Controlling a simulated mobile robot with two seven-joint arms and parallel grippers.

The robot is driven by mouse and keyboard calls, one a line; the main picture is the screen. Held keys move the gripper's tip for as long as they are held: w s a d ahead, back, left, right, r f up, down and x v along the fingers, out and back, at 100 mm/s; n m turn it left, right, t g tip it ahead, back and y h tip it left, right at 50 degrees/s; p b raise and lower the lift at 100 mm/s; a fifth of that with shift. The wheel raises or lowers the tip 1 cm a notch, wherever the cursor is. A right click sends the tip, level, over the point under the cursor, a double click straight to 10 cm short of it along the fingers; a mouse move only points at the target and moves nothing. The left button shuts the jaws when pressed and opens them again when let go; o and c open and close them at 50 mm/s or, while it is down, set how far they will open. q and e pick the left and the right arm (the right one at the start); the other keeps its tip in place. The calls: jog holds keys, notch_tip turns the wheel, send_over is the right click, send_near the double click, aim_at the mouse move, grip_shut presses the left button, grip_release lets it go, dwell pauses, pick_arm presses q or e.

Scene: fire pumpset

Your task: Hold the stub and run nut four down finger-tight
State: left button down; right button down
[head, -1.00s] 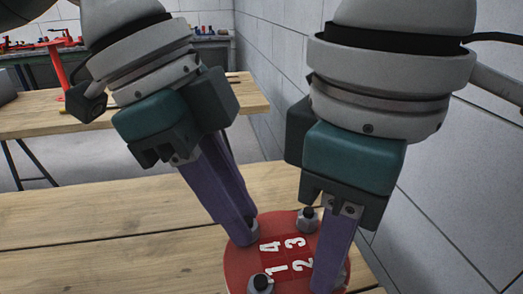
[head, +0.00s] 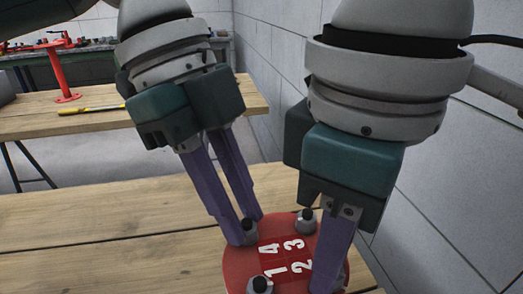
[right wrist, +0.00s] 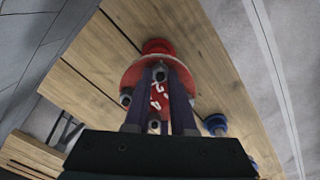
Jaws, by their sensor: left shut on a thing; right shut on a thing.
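The stub's red round flange (head: 236,268) lies on the wooden bench, marked 1 to 4 in white. Nut four (head: 251,231) is a grey nut on a dark stud beside the 4. My left gripper (head: 248,228) is shut on it, with its purple fingertips at either side. My right gripper (head: 328,286) is shut at the flange's right side by the 2. In the right wrist view its fingertips (right wrist: 160,70) come together over the red stub, beside a nut; the exact contact is unclear. Nut three (head: 305,220) and nut one (head: 260,285) are uncovered.
A white block wall (head: 445,220) stands close on the right. A second wooden bench (head: 40,120) behind holds a red stand (head: 66,97) and a yellow-handled tool (head: 92,109). A blue round part (right wrist: 216,125) shows in the right wrist view. The bench left of the flange is clear.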

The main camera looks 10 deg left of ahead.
pick_arm(q)
jog(key=c, duration=0.7)
grip_release()
jog(key=shift+c, duration=0.2)
jog(key=v, duration=1.2)
pick_arm(e)
jog(key=c, duration=0.7)
grip_release()
jog(key=shift+r, duration=0.1)
